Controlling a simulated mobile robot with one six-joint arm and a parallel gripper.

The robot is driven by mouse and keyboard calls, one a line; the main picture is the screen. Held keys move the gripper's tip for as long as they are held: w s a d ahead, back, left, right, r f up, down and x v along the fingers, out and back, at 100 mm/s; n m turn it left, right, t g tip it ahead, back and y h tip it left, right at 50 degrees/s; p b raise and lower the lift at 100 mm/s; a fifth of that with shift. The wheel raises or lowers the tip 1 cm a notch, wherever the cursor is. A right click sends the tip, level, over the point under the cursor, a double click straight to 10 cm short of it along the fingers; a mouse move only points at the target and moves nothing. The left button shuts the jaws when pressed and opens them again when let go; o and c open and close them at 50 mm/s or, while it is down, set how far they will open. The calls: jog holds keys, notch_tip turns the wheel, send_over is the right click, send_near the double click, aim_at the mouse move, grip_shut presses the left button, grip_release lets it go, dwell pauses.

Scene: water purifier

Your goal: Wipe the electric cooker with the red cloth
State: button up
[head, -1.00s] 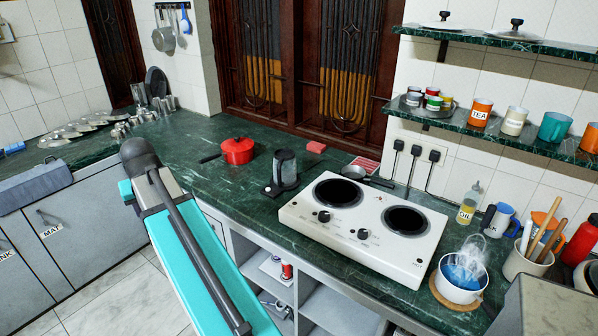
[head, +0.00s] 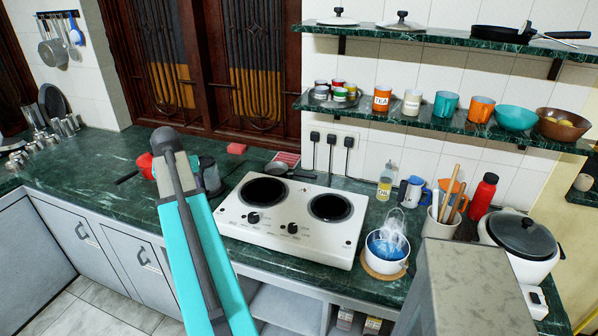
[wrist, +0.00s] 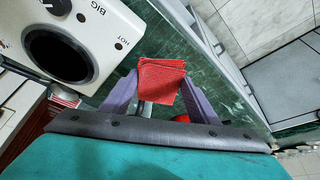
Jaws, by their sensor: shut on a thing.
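My gripper (wrist: 160,88) shows in the wrist view, its two purple fingers shut on the folded red cloth (wrist: 162,72). The cloth is above the green counter, beside the white two-plate cooker (wrist: 112,22). In the head view this cooker (head: 292,218) stands on the counter at the centre, with two black plates and two knobs. A white pot-shaped cooker (head: 518,243) with a dark lid stands at the far right. My gripper and the held cloth are hidden in the head view, where only my arm shows.
A steaming blue-and-white bowl (head: 386,251) stands right of the two-plate cooker. An oil bottle (head: 385,183), a utensil holder (head: 441,220) and a red bottle (head: 483,196) stand behind. A red block (head: 236,148) lies at the back. A loaded shelf (head: 450,122) hangs above.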

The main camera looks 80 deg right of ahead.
jog(key=s+d+m+g+p, duration=0.1)
jog(key=s+d+m, duration=0.1)
jog(key=s+d, duration=0.5)
jog(key=s+d+f+m+p, duration=0.1)
jog(key=s+d, duration=0.5)
jog(key=s, duration=0.9)
jog(key=s+d+f+m+g+p, duration=0.1)
jog(key=s+d+m, duration=0.3)
jog(key=s+d, duration=0.3)
jog(key=s, duration=0.4)
jog(key=shift+s+d+g+h, duration=0.25)
jog(key=shift+d+g+h, duration=0.05)
jog(key=shift+f, duration=0.2)
